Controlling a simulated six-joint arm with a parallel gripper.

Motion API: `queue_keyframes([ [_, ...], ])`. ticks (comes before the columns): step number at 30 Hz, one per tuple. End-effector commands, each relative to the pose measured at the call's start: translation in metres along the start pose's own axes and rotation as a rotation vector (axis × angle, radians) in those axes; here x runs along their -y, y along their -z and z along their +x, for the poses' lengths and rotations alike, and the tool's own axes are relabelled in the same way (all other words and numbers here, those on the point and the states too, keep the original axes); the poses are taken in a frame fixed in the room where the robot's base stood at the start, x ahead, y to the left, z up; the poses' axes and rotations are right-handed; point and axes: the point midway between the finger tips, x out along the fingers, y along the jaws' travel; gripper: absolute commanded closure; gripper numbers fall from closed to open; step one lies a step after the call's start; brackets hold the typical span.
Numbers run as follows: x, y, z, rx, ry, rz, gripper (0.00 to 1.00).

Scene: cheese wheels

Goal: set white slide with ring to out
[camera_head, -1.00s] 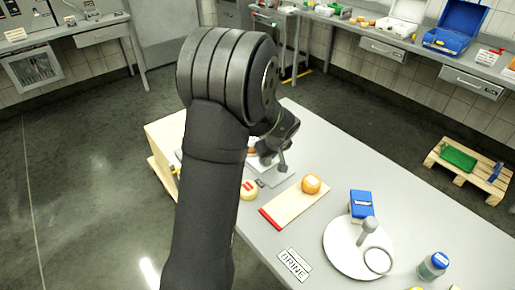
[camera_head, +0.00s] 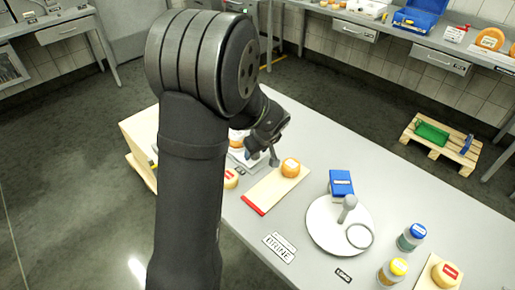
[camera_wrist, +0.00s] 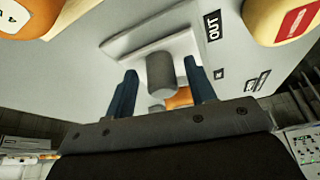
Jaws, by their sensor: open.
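A white slide plate (camera_wrist: 150,42) lies by the OUT label (camera_wrist: 212,25) in the wrist view, with a grey upright knob (camera_wrist: 162,72) standing at it. I cannot make out a ring on it. My gripper (camera_wrist: 163,88) is open, its two blue fingers on either side of the knob, apart from it as far as I can see. In the head view my gripper (camera_head: 264,158) is low over the table beside a pale plate, partly hidden by my arm. A second small label (camera_wrist: 220,73), hard to read, lies farther along.
An orange cheese (camera_head: 290,167) on a red-ended board (camera_head: 263,197) stands just right of my gripper. A pale cheese (camera_head: 231,178) is close by. A white round plate (camera_head: 325,240) with a knob and ring, a blue box (camera_head: 341,183) and jars (camera_head: 411,237) stand farther right.

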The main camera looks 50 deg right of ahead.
Motion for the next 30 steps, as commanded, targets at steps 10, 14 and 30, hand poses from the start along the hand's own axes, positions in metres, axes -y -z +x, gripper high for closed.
queue_keyframes([
  [10, -0.001, 0.001, -0.046, -0.003, -0.005, -0.001, 0.50],
  [14, -0.001, 0.001, -0.078, -0.004, -0.006, 0.000, 0.50],
  [30, -0.001, -0.001, -0.171, 0.000, -0.002, 0.000, 0.50],
])
